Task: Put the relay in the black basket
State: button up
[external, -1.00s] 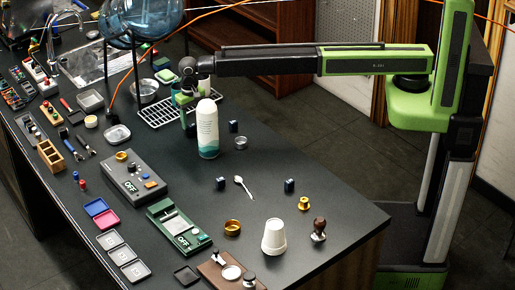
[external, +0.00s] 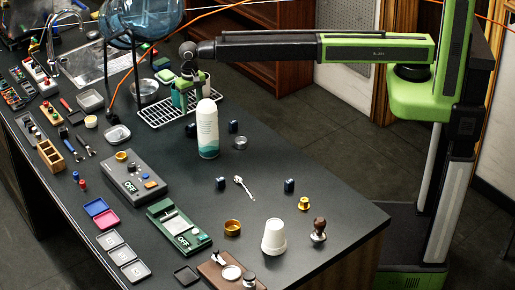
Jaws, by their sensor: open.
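Several small dark blue blocks that look like relays stand on the dark counter. One (external: 190,130) is left of the white bottle and below my gripper, one (external: 233,127) is right of the bottle, and two more (external: 221,184) (external: 289,186) are nearer the front. I cannot tell which is the task's relay. My gripper (external: 190,100) is open and raised behind the bottle, by the wire rack, apart from the nearest block. I cannot make out a black basket for certain; a small flat black tray (external: 187,275) lies at the front edge.
The white bottle (external: 208,135) stands tall close in front of my gripper. The wire rack (external: 160,118) is just left of it. A white spoon (external: 244,187), brass cup (external: 232,228) and white cup (external: 274,238) are nearer the front. The counter's right side is mostly clear.

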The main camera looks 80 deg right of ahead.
jog(key=shift+m, duration=0.3)
jog(key=s+d+f, duration=0.1)
jog(key=s+d, duration=0.1)
jog(key=s+d+b, duration=0.1)
jog(key=s, duration=0.1)
jog(key=s+d+f, duration=0.1)
jog(key=s+d, duration=0.1)
jog(key=shift+d+f+b, duration=0.3)
jog(key=shift+f, duration=0.05)
jog(key=shift+n, duration=0.8)
jog(key=s+d, duration=0.2)
jog(key=s, duration=0.2)
jog(key=s+d+f+b, duration=0.1)
jog(key=s+d, duration=0.1)
jog(key=s, duration=0.2)
jog(key=s+d+f+b, duration=0.1)
jog(key=s, duration=0.3)
jog(key=shift+d+f, duration=0.2)
jog(key=shift+d, duration=0.2)
jog(key=s+d+n+b, duration=0.1)
jog(key=s+d+n, duration=0.1)
jog(key=s+n, duration=0.6)
jog(key=shift+s+d+f, duration=0.3)
jog(key=shift+s+f, duration=0.1)
jog(key=shift+s, duration=3.3)
